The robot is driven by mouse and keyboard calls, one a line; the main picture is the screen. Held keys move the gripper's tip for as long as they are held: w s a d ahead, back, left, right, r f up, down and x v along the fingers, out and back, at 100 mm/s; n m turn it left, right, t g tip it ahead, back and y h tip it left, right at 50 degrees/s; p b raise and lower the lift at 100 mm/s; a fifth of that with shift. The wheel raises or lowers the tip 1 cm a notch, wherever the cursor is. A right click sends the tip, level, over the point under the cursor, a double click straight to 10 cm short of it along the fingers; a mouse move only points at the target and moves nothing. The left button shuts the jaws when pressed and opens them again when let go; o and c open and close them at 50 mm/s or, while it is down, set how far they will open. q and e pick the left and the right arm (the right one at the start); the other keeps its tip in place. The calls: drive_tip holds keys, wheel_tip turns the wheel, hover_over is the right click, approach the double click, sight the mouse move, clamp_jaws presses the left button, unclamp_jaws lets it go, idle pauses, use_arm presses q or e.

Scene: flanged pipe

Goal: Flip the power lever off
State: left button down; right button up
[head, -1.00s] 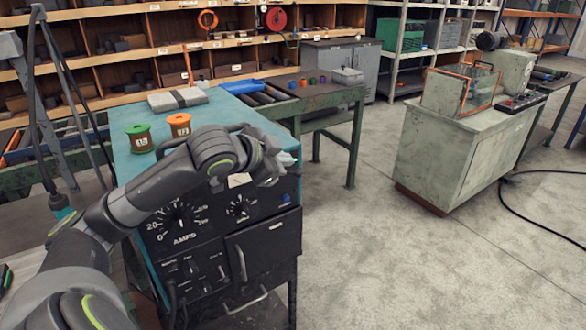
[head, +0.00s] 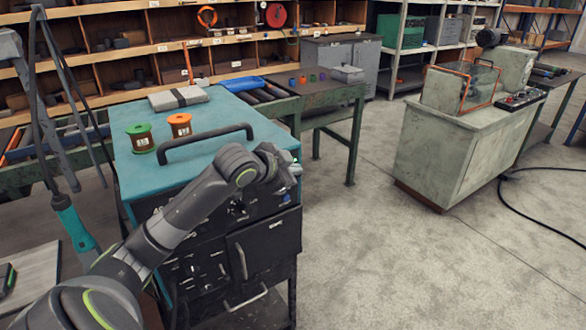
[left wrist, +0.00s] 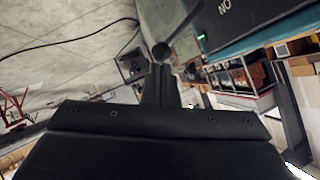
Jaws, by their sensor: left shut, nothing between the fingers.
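The welding machine has a teal top (head: 215,120) and a black front with a lower door (head: 268,248). My left gripper (head: 290,172) is at the upper right of that front, mostly hidden by my own wrist. In the left wrist view, the power lever (left wrist: 181,29) is a dark rod with a ball knob. The shut, empty left fingers (left wrist: 161,72) are right by the knob; I cannot tell whether they touch it. Upside-down "ON" lettering and a small green light (left wrist: 201,37) show beside it. My wrist hides the lever in the head view. My right gripper is not in view.
A green spool (head: 140,137), an orange spool (head: 180,126) and a black carry handle (head: 205,143) are on the machine's top. A green roller bench (head: 330,95) stands behind.

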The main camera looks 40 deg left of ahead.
use_arm(q)
drive_tip(key=shift+d+f, duration=0.2)
drive_tip(key=shift+f, duration=0.05)
